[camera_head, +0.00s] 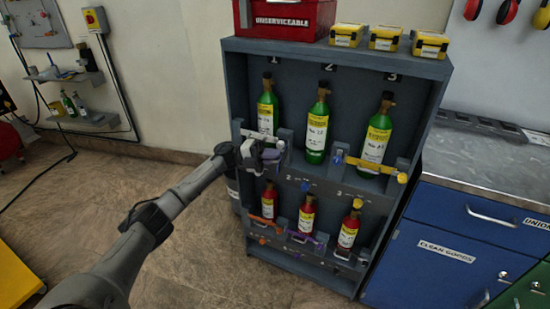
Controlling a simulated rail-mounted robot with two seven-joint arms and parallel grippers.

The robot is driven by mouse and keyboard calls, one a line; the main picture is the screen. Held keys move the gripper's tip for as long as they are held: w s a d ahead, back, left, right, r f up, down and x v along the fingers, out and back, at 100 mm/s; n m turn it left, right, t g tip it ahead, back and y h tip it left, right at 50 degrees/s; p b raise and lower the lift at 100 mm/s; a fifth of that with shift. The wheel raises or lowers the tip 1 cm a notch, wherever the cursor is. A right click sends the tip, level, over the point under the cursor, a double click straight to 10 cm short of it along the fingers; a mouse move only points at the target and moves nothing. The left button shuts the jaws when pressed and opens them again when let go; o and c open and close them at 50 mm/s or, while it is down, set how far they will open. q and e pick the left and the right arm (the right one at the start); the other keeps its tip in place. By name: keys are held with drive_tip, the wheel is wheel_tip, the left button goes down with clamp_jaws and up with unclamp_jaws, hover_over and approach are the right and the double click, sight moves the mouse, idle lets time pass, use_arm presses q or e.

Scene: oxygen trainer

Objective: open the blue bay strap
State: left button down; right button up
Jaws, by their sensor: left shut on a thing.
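The dark grey rack (234,90) holds green bottles in its upper bays and red bottles in its lower bays. A blue-grey strap (261,136) crosses the front of upper bay 1, below the label of the green bottle (267,108). My left gripper (264,153) is at the front of this bay, shut on a small pale blue-grey piece at the strap's level, which looks like part of that strap. The gripper hides much of the strap and its fastening, so I cannot tell whether it is undone. My right gripper is not in view.
A yellow strap (372,165) crosses upper bay 3. An orange strap (265,221) and a purple strap (303,237) cross lower bays. A red box (300,20) and yellow cases (386,37) stand on top. A blue cabinet (440,250) is at right.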

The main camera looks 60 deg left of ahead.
use_arm(q)
drive_tip(key=c, duration=1.3)
unclamp_jaws()
drive_tip(key=p+v, duration=0.1)
drive_tip(key=v, duration=1.2)
drive_tip(key=shift+s+a+p, duration=0.25)
drive_tip(key=shift+s+p, duration=0.05)
drive_tip(key=shift+p, duration=0.1)
